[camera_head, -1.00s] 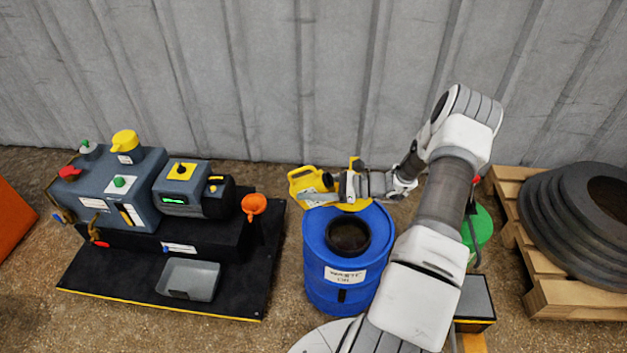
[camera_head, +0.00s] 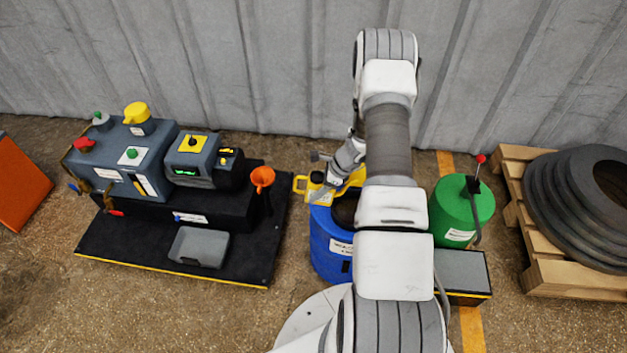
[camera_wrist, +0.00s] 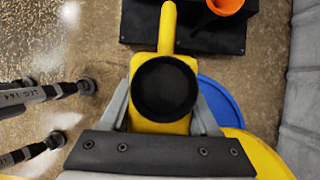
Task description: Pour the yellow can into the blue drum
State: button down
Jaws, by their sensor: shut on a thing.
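The yellow can (camera_head: 318,192) is in my gripper (camera_head: 338,180), at the rear left of the blue drum's top in the head view. In the wrist view the yellow can (camera_wrist: 165,125) sits between the grey fingers of my gripper (camera_wrist: 160,112). Its handle points up the picture, and a dark round face shows on it. The blue drum (camera_head: 328,252) stands on the floor with a dark round opening, partly hidden by my arm. Its blue rim (camera_wrist: 222,100) shows right of the can in the wrist view. I see no liquid flowing; the can's exact tilt is unclear.
A pump console (camera_head: 125,165) on a black base stands left, with an orange funnel (camera_head: 262,178) near the drum. A green canister (camera_head: 460,208) stands right of my arm. A pallet (camera_head: 560,285) with dark rings is at far right. The corrugated wall (camera_head: 260,70) is close behind.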

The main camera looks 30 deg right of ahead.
aim_at(321, 179)
jog(key=shift+s+d+f+g+h, duration=0.1)
jog(key=shift+f+g+h, duration=0.2)
jog(key=shift+f+h, duration=0.15)
jog(key=shift+d+r+p, duration=0.2)
jog(key=shift+r+p, duration=0.05)
jog(key=shift+p, duration=0.2)
jog(key=shift+s+r+p, duration=0.1)
jog(key=shift+r+p, duration=1.2)
jog(key=shift+r, duration=0.75)
jog(key=shift+a, duration=0.1)
